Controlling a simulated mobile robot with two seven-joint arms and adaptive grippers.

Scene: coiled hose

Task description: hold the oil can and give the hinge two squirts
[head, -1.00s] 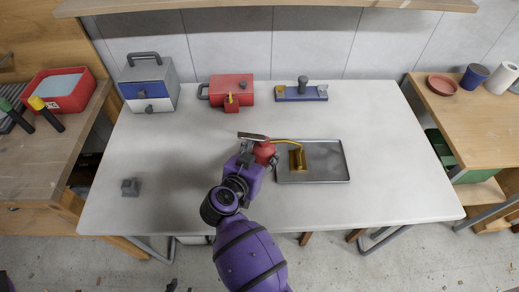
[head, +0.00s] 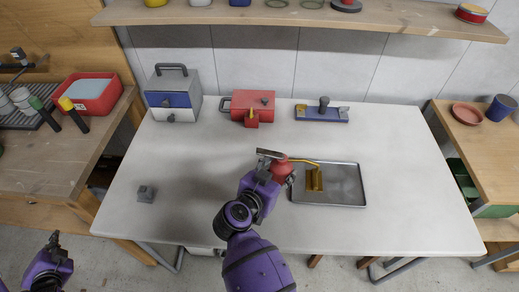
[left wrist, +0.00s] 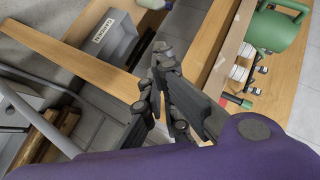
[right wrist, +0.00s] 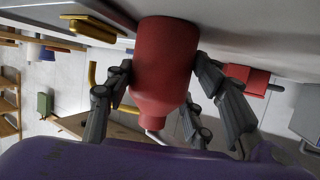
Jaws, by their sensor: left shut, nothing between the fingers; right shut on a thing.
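The red oil can (head: 281,171) is upright at the left edge of the tray, gripped by my right gripper (head: 272,178). The right wrist view shows the fingers on both sides of the can's body (right wrist: 164,62). Its grey lever (head: 270,153) is on top. Its thin yellow spout (head: 303,161) reaches right, its tip over the brass hinge (head: 314,181), which sits on the tray (head: 345,185). I cannot tell whether the can touches the table. My left gripper (head: 52,240) is shut and empty at the lower left, away from the table; its fingers (left wrist: 160,75) meet.
A blue-grey drawer box (head: 173,95), a red box (head: 252,103) and a blue block with a dark knob (head: 322,111) stand along the back. The white table's (head: 200,160) front right is clear.

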